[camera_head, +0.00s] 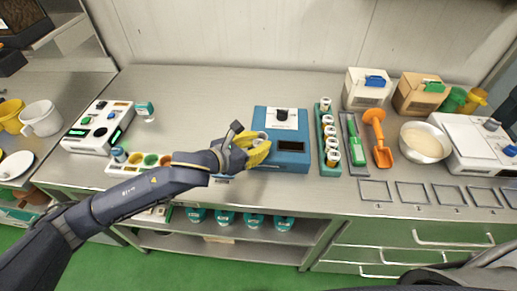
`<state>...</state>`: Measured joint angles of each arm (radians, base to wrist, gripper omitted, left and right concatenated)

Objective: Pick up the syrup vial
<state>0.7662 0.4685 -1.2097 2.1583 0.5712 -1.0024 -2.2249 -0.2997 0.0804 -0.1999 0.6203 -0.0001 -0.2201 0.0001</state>
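My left gripper (262,150) has yellow fingers and is at the left side of a blue box-shaped device (290,152) with a dark knob on top. A small pale thing shows by the fingers; I cannot tell whether they hold it. Several small vials with amber contents and pale caps (331,144) stand upright in a narrow green rack (323,168) right of the device. A clear container with a teal label (146,110) stands at the back left. I cannot tell which one is the syrup vial. My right gripper is not in view.
A green scoop (356,150) on a tray, an orange scoop (378,140) and a bowl of white contents (425,143) are on the right. A white tray with coloured wells (122,167) is near my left forearm. Empty counter lies behind my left gripper.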

